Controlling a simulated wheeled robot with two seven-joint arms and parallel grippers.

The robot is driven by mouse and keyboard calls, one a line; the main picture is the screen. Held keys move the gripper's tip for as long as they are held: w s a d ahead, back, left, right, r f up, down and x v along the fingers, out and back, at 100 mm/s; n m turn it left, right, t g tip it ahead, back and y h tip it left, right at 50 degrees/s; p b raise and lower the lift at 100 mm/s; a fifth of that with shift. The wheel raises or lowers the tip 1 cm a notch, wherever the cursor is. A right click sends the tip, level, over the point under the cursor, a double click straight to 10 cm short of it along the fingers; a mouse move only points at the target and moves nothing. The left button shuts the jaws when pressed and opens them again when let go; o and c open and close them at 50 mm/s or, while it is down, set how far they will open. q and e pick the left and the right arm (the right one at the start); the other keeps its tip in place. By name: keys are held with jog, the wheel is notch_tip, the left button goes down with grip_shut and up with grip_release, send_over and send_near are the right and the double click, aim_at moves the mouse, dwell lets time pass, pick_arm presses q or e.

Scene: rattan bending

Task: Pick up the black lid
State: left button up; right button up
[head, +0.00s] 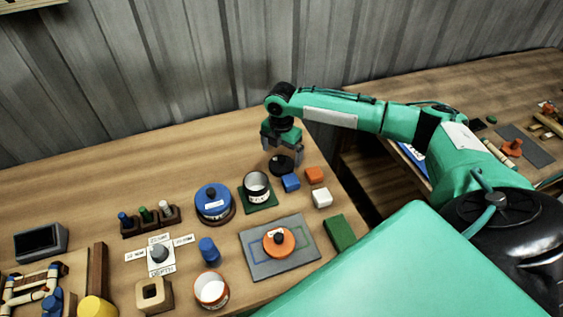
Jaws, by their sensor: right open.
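The black lid (281,165) is a round dark disc with a small knob. It lies on the wooden table behind the blue block and to the right of the open white-and-black pot (257,186). My right gripper (282,150) is open and points down just above the lid, with its fingers apart near the lid's knob. I cannot tell whether a finger touches the lid. My left gripper is not in view.
Blue (291,182), orange (315,175) and white (322,198) blocks stand close to the lid's right and front. A blue-lidded pot (213,203) stands left. A grey mat (279,247) holds an orange lid (278,242). The table behind is clear up to the corrugated wall.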

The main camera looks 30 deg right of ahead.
aim_at(282, 157)
notch_tip(282, 157, down, 2)
jog(key=shift+s+f+p, duration=0.1)
jog(key=shift+f+p, duration=0.15)
jog(key=shift+p, duration=0.05)
jog(key=shift+f, duration=0.5)
jog(key=shift+c, duration=0.2)
jog(key=c, duration=1)
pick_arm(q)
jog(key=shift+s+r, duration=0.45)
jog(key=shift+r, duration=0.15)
pick_arm(e)
jog(key=shift+r, duration=0.2)
